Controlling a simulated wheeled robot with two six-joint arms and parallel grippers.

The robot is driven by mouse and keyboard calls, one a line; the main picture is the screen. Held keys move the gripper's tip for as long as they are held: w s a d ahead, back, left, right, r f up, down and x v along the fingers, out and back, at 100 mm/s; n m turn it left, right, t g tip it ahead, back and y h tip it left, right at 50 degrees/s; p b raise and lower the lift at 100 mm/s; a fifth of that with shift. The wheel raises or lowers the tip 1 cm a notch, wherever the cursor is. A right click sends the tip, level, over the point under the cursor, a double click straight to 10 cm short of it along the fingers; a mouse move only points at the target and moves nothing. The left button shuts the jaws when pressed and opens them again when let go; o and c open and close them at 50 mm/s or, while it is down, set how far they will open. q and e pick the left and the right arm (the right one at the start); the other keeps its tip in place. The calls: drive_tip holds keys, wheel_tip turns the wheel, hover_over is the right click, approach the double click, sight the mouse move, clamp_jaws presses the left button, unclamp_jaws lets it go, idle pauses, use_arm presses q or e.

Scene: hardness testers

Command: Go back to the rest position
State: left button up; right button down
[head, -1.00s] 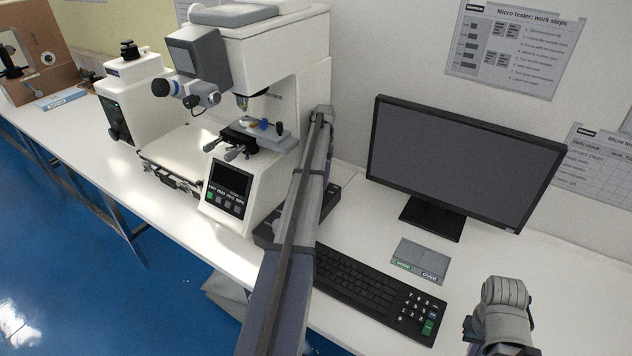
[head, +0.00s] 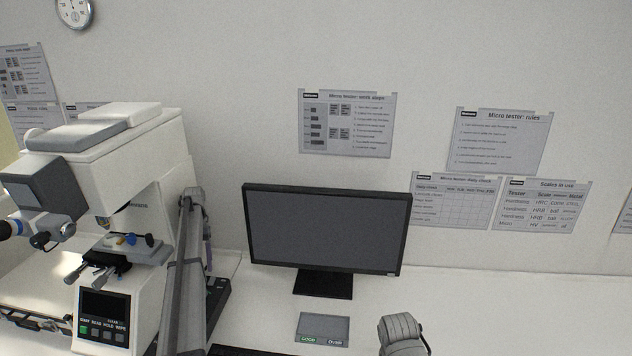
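My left arm reaches up from the bottom edge, just right of the white micro hardness tester (head: 128,200). Its far end is beside the tester's right side, and no gripper fingers can be made out there. Part of my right arm shows at the bottom edge, right of the small grey plate with GOOD and OVER labels (head: 323,325). Its gripper fingers are not visible either. I cannot see anything held by either arm.
A black monitor (head: 325,228) stands on the white bench (head: 480,300) against the wall. A keyboard (head: 235,351) is mostly cut off at the bottom. The tester's stage (head: 135,248) sticks out close to my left arm. The bench right of the monitor is clear.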

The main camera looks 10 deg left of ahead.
use_arm(q)
drive_tip(key=s+d+n+t+y, duration=0.1)
drive_tip(key=s+d+n, duration=0.8)
drive_tip(key=d, duration=0.8)
drive_tip(key=s+d+f+n+t+y, duration=0.1)
drive_tip(key=s+d+n, duration=0.8)
drive_tip(key=d, duration=0.8)
drive_tip(key=s+d+n+t, duration=0.2)
drive_tip(key=s+d+n, duration=0.7)
drive_tip(key=d, duration=0.8)
drive_tip(key=shift+d+f+n+y, duration=0.25)
drive_tip(key=shift+n+y, duration=0.15)
drive_tip(key=shift+n, duration=0.1)
